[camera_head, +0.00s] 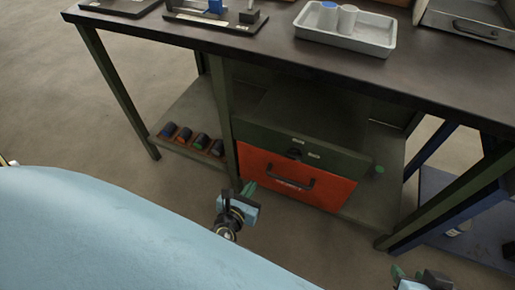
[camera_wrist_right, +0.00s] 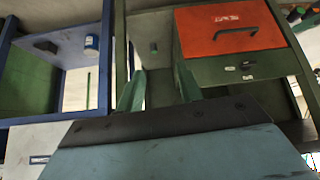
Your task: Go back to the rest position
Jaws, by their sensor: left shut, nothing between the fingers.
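My left gripper (camera_head: 248,188) hangs in front of the workbench, left of the red drawer (camera_head: 292,180) in the picture. Its green fingers are together with nothing between them. My right gripper (camera_head: 408,272) is at the bottom right edge of the head view, partly cut off. In the right wrist view its two green fingers (camera_wrist_right: 161,90) stand apart with nothing between them. The red drawer also shows in that view (camera_wrist_right: 228,30), upside down.
Several dark cylinders (camera_head: 185,134) lie on the lower shelf. A blue frame (camera_head: 430,155) stands at right. Bare floor (camera_head: 60,110) lies left of the bench.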

